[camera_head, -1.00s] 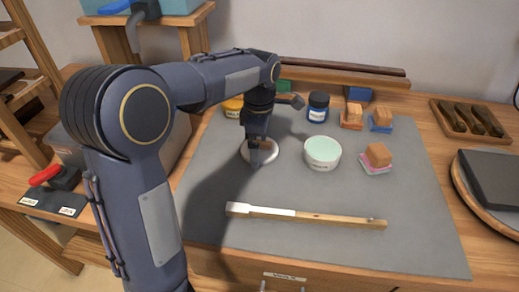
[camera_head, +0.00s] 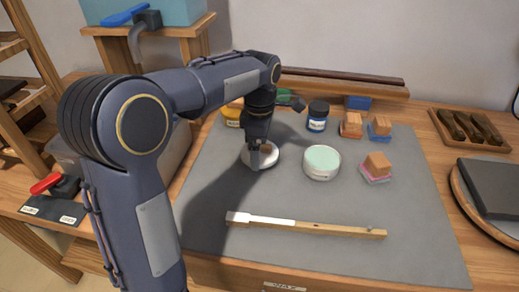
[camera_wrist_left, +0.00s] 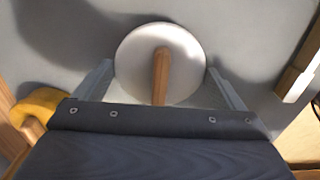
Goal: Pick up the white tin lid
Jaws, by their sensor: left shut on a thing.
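The white tin lid (camera_head: 268,159) is a round white disc on the grey mat, partly hidden by my left gripper (camera_head: 256,160) in the head view. The left wrist view shows the lid (camera_wrist_left: 133,62) with a wooden bar across its middle. My left gripper's two fingers (camera_wrist_left: 160,88) stand on either side of the lid, and the gripper is shut on it. I cannot tell whether the lid is clear of the mat. My right gripper is not in view.
A white tub with a pale green top (camera_head: 322,161) stands just right of the lid. A long wooden stick (camera_head: 310,226) lies in front. Jars and wooden blocks (camera_head: 377,164) stand behind and right. The mat's front right (camera_head: 410,220) is clear.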

